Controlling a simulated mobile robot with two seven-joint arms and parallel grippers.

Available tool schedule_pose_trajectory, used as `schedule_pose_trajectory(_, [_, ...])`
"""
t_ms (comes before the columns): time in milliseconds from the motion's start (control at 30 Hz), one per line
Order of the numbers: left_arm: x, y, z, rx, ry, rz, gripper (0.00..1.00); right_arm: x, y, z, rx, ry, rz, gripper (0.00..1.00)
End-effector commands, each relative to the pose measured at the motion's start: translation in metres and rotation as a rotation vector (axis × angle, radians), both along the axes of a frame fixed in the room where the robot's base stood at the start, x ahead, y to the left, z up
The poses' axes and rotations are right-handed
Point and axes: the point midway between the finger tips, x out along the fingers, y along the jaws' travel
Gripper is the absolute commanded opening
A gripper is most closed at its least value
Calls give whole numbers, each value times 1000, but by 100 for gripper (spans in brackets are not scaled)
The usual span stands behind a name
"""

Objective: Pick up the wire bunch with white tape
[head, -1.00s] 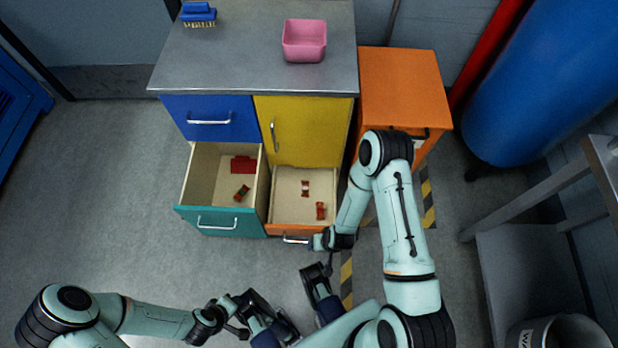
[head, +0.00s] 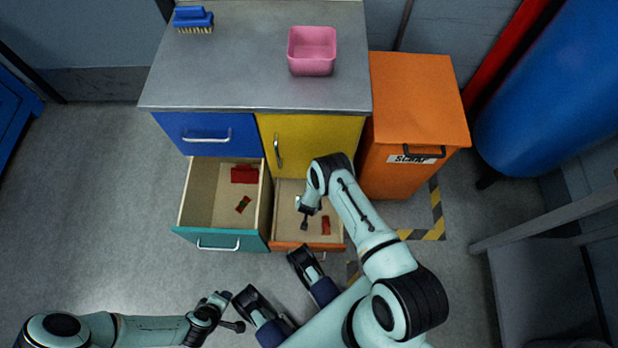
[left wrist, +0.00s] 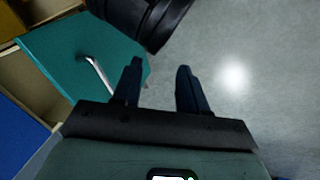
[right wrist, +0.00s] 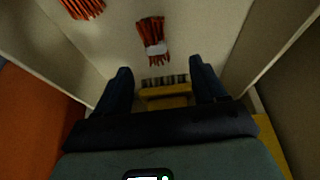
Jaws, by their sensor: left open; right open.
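The wire bunch with white tape (right wrist: 153,40) lies on the floor of the open orange drawer (head: 290,247). It has red-orange strands with a white band and sits just beyond my right fingertips in the right wrist view. In the head view my right arm mostly hides it. My right gripper (right wrist: 160,68) is open and empty, pointing down over the drawer. A second red-orange bunch (right wrist: 82,8) lies at the top left of that view; it shows in the head view (head: 325,225) too. My left gripper (left wrist: 156,82) is open and empty above the grey floor.
The teal drawer (head: 222,238) beside it is open and holds red items (head: 244,175). A yellow piece with a striped edge (right wrist: 165,90) shows between my right fingers. The drawer walls flank my right gripper. An orange scrap cabinet (head: 410,165) stands right.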

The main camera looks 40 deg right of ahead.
Motion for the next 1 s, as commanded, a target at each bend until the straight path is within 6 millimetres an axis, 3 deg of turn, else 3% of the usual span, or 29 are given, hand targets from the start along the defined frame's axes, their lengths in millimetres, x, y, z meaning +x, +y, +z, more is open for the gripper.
schedule_pose_trajectory(333, [22, 12, -17, 29, -57, 23, 43, 5, -10, -34, 0, 1, -3, 70])
schedule_pose_trajectory(400, [20, 15, -26, 33, -46, 28, 43, 6, -14, -47, 0, 1, -2, 70])
schedule_pose_trajectory(600, [-1, 17, -44, 30, 25, 30, 43, 13, -17, -61, 0, -1, 0, 70])
schedule_pose_trajectory(900, [-5, 18, -45, 29, 38, 30, 43, 14, -18, -61, 0, -1, 0, 70])
schedule_pose_trajectory(1000, [-5, 18, -45, 29, 38, 30, 43, 14, -18, -61, 0, -1, 0, 38])
